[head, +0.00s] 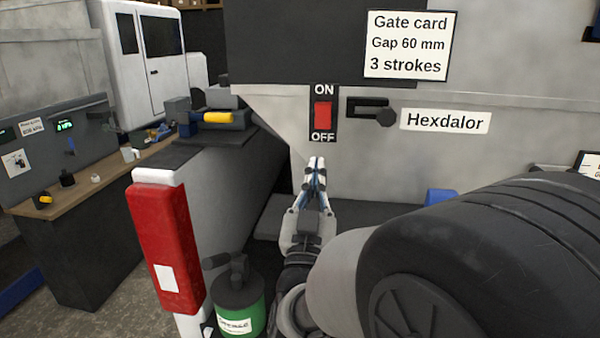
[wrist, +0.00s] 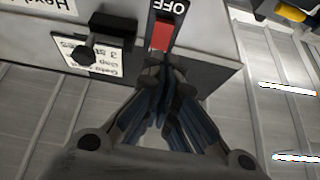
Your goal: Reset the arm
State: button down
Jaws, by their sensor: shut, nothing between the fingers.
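My gripper (head: 316,165) is in the middle of the head view, pointing up and away, just below a red rocker switch (head: 323,115) on a grey panel. Its fingers are shut with nothing between them. The switch plate reads ON at the top and OFF at the bottom. In the wrist view the closed fingers (wrist: 163,75) point at the red switch (wrist: 163,36), and they hide part of it. I cannot tell whether the fingertips touch the switch.
A black knob (head: 387,118) and a Hexdalor label (head: 445,121) are right of the switch. A large tyre (head: 490,260) fills the lower right. A red and white post (head: 165,240) and a green grease canister (head: 238,300) stand at left. A workbench (head: 90,185) lies farther left.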

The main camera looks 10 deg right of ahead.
jog(key=s+a+f+n+g+y+b, duration=0.1)
jog(key=s+f+n+g+y+b, duration=0.1)
jog(key=s+f+g+y, duration=0.3)
jog(key=s+a+f+n+g+y+b, duration=0.1)
jog(key=f+n+g+y+b, duration=0.15)
jog(key=f, duration=0.45)
jog(key=s+d+f+g+b, duration=0.1)
jog(key=s+f+g, duration=0.4)
jog(key=s, duration=0.7)
jog(key=s+d+f+g+b, duration=0.1)
jog(key=s+d+f+g, duration=0.2)
jog(key=s+f+g, duration=0.2)
jog(key=s+f+m, duration=0.1)
jog(key=s+f, duration=0.2)
jog(key=s, duration=0.3)
jog(key=shift+s, duration=0.35)
